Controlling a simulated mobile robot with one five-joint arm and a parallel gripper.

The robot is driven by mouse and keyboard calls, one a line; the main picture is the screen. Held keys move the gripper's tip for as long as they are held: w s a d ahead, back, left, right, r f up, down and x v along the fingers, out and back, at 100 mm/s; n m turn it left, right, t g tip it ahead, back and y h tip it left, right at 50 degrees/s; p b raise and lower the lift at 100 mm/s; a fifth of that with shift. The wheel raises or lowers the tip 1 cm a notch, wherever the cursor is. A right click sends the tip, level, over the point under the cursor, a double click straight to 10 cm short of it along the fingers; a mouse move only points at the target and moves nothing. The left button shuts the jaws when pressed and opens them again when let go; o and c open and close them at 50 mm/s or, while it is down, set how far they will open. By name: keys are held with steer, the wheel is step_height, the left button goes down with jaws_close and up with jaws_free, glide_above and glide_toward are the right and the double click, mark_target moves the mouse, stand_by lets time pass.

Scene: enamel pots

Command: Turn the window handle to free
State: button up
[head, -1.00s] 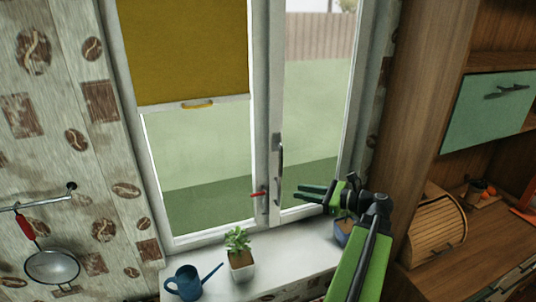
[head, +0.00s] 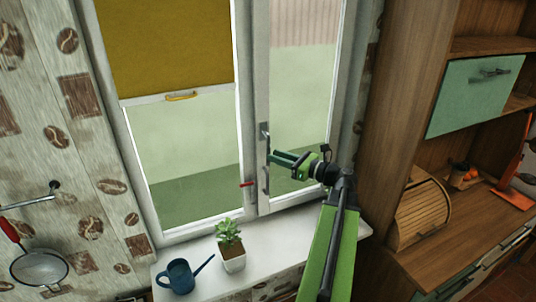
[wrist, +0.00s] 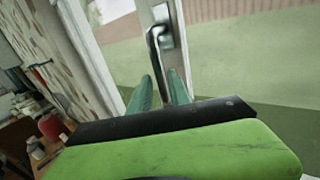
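The window handle (head: 265,134) is a grey metal lever on the white frame of the right sash, hanging down. My gripper (head: 272,158) is in front of it in the head view and hides its middle. In the wrist view, the handle (wrist: 153,55) runs down from its mount towards the gap between my two green fingers (wrist: 162,88). The fingers are apart, one on each side of the lever's lower part. I cannot tell whether either finger touches it.
A small red lever (head: 247,184) sits on the frame to the left. A potted plant (head: 231,245) and a blue watering can (head: 182,275) stand on the sill (head: 275,245). A wooden cabinet (head: 415,130) is at the right.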

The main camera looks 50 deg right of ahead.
steer(key=shift+w+a, duration=0.25)
steer(key=shift+w, duration=0.75)
steer(key=shift+w+a, duration=0.2)
steer(key=shift+w, duration=0.75)
steer(key=shift+c, duration=0.2)
jaws_close()
